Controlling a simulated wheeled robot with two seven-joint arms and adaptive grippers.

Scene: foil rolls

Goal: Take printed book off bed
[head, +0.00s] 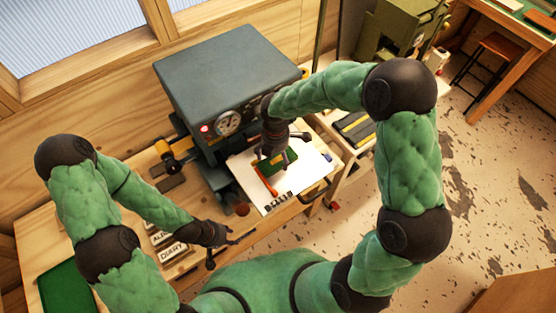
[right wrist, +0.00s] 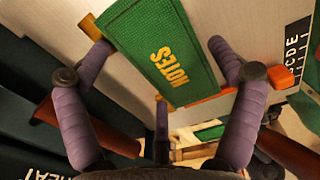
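The printed book is green with gold "NOTES" lettering. In the head view the book (head: 284,163) lies on the pale bed (head: 312,165) in front of the grey press, partly hidden by my right gripper (head: 274,158). In the right wrist view the book (right wrist: 150,45) shows between the two purple fingers of the right gripper (right wrist: 160,48). The fingers are spread, one on each side of the book, with a gap visible on the right side. My left gripper (head: 222,250) is open and empty over the wooden bench, left of the bed.
The grey press (head: 225,75) with a dial stands right behind the bed. An orange strip (head: 265,182) and black letter tiles (head: 276,203) lie on the bed. Lettered blocks reading "DIARY" (head: 172,252) sit on the bench. A green sheet (head: 68,288) lies at lower left.

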